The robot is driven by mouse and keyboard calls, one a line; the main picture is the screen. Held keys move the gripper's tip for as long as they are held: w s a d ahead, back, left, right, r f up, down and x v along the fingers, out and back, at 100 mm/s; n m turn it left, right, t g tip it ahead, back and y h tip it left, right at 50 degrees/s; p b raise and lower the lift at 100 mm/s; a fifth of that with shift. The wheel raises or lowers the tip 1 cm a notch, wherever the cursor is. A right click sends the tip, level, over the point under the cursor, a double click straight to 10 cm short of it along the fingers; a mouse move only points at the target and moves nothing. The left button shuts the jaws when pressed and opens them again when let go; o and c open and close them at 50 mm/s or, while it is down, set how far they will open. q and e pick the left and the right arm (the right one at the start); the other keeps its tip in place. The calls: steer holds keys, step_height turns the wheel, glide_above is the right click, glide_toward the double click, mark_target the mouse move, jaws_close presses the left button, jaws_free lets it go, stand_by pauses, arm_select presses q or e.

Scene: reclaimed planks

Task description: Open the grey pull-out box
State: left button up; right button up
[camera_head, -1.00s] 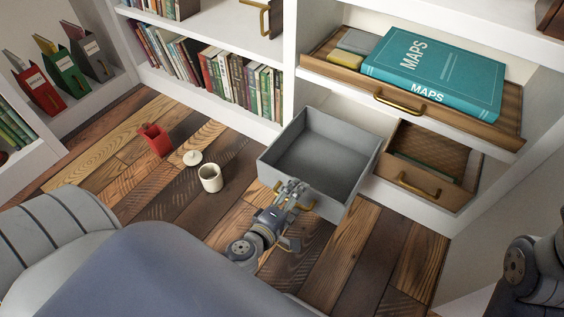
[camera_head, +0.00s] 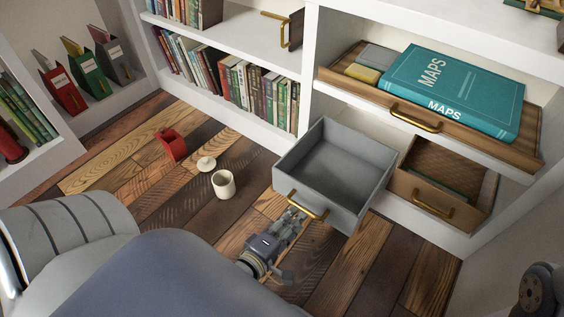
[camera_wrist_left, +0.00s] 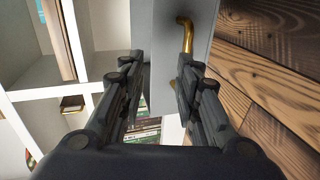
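The grey pull-out box (camera_head: 341,217) stands well out from the lower part of the white shelf unit, and its empty inside shows from above. Its brass handle (camera_head: 308,206) is on the front face. My left gripper (camera_head: 296,214) is just in front of that handle. In the left wrist view, the gripper (camera_wrist_left: 163,58) has its fingers spread with nothing between them. The brass handle (camera_wrist_left: 184,38) shows there beside and partly behind the right finger; I cannot tell whether they touch. The box's grey front (camera_wrist_left: 163,35) lies beyond the fingers. My right gripper is not in view.
A wooden drawer (camera_head: 431,193) sits right of the box. Above is a wooden shelf tray (camera_head: 330,77) with a teal MAPS book (camera_head: 455,88). A cream cup (camera_head: 223,185), a white lid (camera_head: 206,164) and a red object (camera_head: 171,146) are on the plank floor, left of the box.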

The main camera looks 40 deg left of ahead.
arm_select(q)
steer(key=b+v, duration=0.1)
steer(key=v, duration=0.3)
steer(key=shift+s+f, duration=0.15)
stand_by(0.4)
steer(key=shift+p, duration=0.3)
